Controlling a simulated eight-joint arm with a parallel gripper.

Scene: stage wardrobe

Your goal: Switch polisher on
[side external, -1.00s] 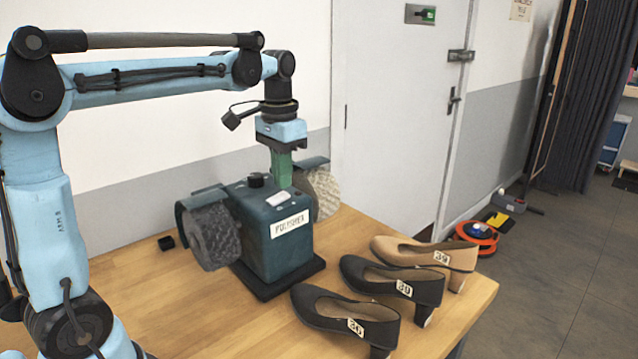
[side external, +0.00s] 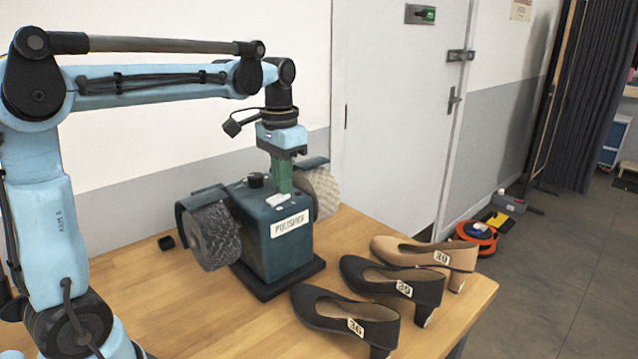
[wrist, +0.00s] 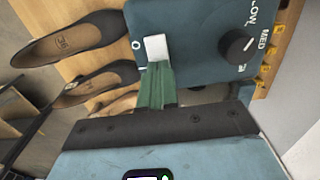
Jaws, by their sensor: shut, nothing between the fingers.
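The dark teal polisher (side external: 272,245) stands on the wooden table with a brush wheel on each side and a label on its front. On its top are a white rocker switch (side external: 278,201) and a black dial (side external: 256,180). The wrist view also shows the switch (wrist: 155,46), with an O mark beside its left end, and the dial (wrist: 238,46) with speed words. My gripper (side external: 284,190) points down with its green fingers shut and empty. In the wrist view, the fingertips (wrist: 158,68) are at the switch's near end and seem to touch it; exact contact is hidden.
Two black shoes (side external: 395,286) and one tan shoe (side external: 425,254) with number tags stand right of the polisher. The left brush wheel (side external: 213,238) and right brush wheel (side external: 324,190) flank my fingers. A small black piece (side external: 167,242) lies on the table (side external: 130,280) at left.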

